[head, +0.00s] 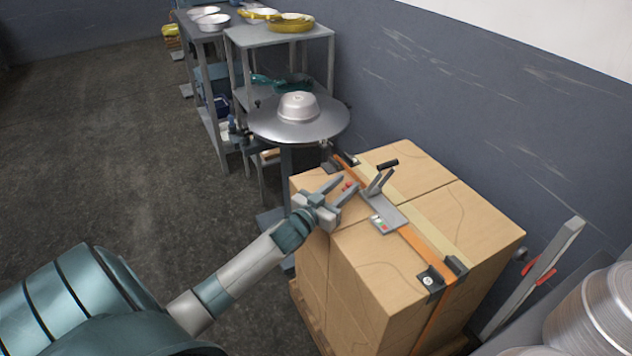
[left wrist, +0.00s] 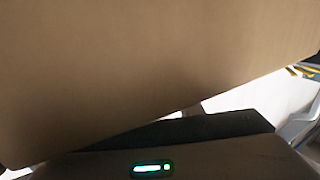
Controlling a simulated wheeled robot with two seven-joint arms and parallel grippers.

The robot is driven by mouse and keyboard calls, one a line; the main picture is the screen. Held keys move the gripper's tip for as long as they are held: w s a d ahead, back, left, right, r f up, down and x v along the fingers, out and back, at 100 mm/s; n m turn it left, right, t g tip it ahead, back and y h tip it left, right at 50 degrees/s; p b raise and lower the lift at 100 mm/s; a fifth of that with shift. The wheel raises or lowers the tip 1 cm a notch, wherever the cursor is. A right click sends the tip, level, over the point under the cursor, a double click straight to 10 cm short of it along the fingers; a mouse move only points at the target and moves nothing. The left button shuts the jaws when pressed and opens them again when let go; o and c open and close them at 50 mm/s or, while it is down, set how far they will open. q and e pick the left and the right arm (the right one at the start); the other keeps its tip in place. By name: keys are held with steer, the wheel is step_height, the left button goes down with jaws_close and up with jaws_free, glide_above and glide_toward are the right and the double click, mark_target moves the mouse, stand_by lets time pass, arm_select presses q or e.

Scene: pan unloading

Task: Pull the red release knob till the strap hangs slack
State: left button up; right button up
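An orange strap (head: 416,241) runs over the stacked cartons (head: 465,215) and lies flat, looking taut. A grey ratchet plate (head: 382,212) with a black-ended lever (head: 384,166) sits on it. The left wrist view shows mostly a brown carton face (left wrist: 150,65) very close; knob and fingertips are hidden there. My right gripper is not in view.
A round metal stand (head: 265,125) with an upturned pan (head: 298,106) stands behind the cartons. Shelves with pans (head: 290,22) are farther back. A wall borders the right. Stacked metal pans (head: 597,318) are at lower right. The floor at left is free.

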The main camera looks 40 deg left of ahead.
arm_select(q)
steer(key=s, duration=1.6)
steer(key=shift+s+b, duration=0.35)
steer(key=shift+b, duration=0.1)
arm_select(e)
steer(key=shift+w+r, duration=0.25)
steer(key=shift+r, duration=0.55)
